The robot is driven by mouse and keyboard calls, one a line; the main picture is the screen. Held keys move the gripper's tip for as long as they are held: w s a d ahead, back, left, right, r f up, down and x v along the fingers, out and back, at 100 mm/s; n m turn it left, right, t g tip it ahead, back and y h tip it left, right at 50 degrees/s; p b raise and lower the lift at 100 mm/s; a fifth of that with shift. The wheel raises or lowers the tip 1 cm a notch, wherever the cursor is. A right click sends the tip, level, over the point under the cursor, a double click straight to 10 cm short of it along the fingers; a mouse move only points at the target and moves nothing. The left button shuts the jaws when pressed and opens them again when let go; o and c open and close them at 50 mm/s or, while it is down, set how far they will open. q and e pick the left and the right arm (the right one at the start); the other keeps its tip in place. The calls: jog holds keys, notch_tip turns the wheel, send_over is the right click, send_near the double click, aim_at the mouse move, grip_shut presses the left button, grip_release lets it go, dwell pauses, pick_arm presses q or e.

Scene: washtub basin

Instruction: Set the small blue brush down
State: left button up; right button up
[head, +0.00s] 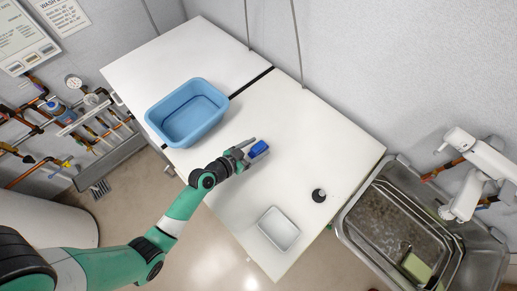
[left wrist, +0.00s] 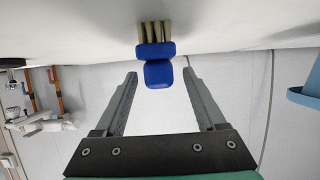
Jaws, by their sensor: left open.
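The small blue brush (head: 259,149) is on the white table (head: 310,140), near the middle. In the left wrist view the brush (left wrist: 158,72) has its pale bristles towards the white surface and its blue handle towards my gripper. The bristles appear to rest on the table. My left gripper (head: 245,154) is open at the brush. Its two fingertips (left wrist: 160,75) stand apart on either side of the handle end, with a visible gap on each side. My right gripper is not in view.
A blue basin (head: 180,130) stands on the table to the left of the brush. A small white tray (head: 279,229) and a round black-and-white item (head: 319,195) are nearer the front. A metal sink (head: 375,220) is at the right. The table behind the brush is clear.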

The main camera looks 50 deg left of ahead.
pick_arm(q)
jog(key=shift+w+f, duration=0.25)
jog(key=shift+w, duration=0.3)
jog(key=shift+c, duration=0.3)
grip_shut()
